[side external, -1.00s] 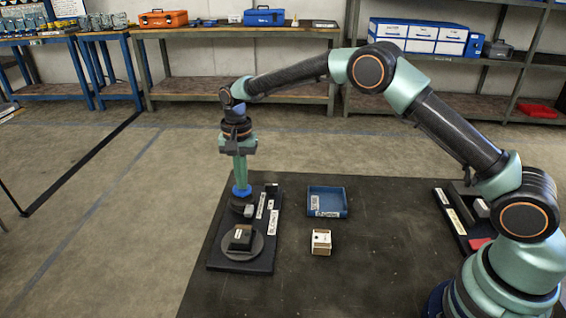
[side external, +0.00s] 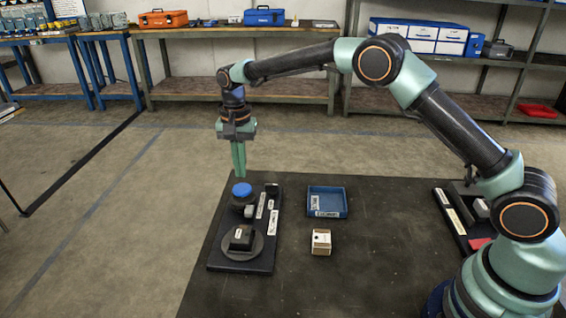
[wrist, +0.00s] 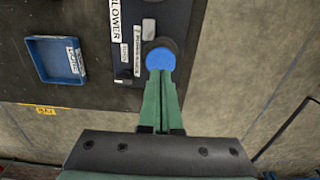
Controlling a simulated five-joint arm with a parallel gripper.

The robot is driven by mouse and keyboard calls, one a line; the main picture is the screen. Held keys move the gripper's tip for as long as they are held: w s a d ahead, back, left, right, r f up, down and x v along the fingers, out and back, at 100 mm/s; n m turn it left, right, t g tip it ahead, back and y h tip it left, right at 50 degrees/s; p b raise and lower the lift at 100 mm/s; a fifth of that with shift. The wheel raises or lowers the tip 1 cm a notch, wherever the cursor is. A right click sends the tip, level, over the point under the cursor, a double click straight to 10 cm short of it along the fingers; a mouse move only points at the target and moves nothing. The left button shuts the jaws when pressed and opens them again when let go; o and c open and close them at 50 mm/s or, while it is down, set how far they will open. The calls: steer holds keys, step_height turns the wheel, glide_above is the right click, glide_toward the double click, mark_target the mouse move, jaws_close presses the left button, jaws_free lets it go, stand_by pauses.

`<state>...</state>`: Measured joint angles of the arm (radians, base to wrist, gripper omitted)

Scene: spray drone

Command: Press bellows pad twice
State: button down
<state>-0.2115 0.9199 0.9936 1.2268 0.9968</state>
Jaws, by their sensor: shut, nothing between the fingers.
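The bellows pad (side external: 242,190) is a round blue cap on a dark base, on a black board (side external: 243,262) at the left of the table. My gripper (side external: 239,174) is shut and empty, pointing down, with its green fingertips a little above the pad and apart from it. In the wrist view the blue pad (wrist: 160,59) shows at the tips of my shut fingers (wrist: 161,75), which cover part of it.
The board also carries a round disc with a black block (side external: 241,238) and white labels. A blue tray (side external: 327,203) and a small cream box (side external: 321,242) stand to its right. A dark fixture (side external: 462,215) is at the table's right. The table middle is clear.

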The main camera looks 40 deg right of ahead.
mark_target(243, 189)
step_height(243, 189, up, 9)
stand_by(0.3)
steer(key=shift+f, duration=0.1)
stand_by(0.7)
steer(key=shift+r, duration=0.85)
steer(key=shift+f, duration=0.1)
step_height(243, 189, down, 14)
steer(key=shift+r, duration=0.1)
